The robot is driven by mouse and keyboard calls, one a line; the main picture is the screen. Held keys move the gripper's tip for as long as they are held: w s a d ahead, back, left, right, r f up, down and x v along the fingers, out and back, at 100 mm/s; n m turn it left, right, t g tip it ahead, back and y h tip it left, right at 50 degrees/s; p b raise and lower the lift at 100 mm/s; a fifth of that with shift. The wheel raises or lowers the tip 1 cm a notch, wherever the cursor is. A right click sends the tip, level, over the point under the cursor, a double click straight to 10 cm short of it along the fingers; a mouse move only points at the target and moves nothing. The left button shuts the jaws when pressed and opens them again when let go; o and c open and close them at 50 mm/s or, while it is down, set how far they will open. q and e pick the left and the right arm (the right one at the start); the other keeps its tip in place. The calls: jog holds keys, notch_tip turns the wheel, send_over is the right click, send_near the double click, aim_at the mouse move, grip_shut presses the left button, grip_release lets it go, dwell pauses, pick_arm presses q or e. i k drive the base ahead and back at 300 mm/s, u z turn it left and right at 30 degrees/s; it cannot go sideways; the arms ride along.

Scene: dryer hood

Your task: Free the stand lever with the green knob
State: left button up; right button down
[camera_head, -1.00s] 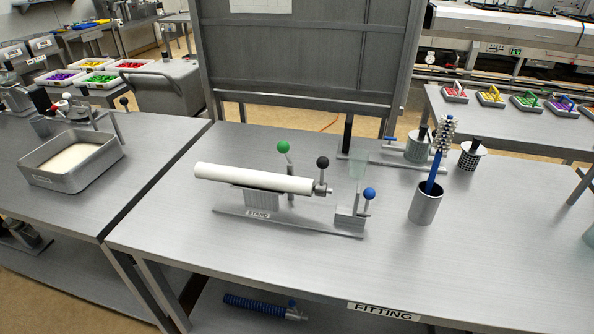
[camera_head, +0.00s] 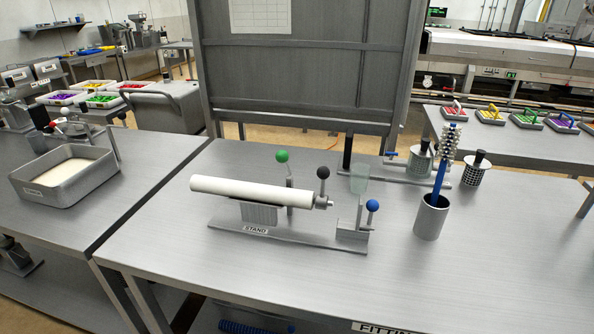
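The stand (camera_head: 290,241) is a grey metal plate with a "STAND" label on the steel table. A white cylinder (camera_head: 245,192) lies across its support block. The green knob (camera_head: 282,156) tops an upright lever (camera_head: 289,177) just behind the cylinder. A black knob (camera_head: 323,172) rises at the cylinder's right end. A blue knob (camera_head: 372,206) stands on a small block at the plate's right end. Neither of my grippers is in view.
A grey cup (camera_head: 431,217) with a blue-handled brush stands right of the stand. A clear glass (camera_head: 359,179) is behind the blue knob. A metal tray (camera_head: 68,180) sits on the left table. The front and right of the fitting table (camera_head: 500,260) are clear.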

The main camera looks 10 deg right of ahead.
aim_at(282, 157)
jog(key=k, duration=1.3)
jog(key=u, duration=0.65)
jog(key=i, duration=1.7)
jog(key=z, duration=0.45)
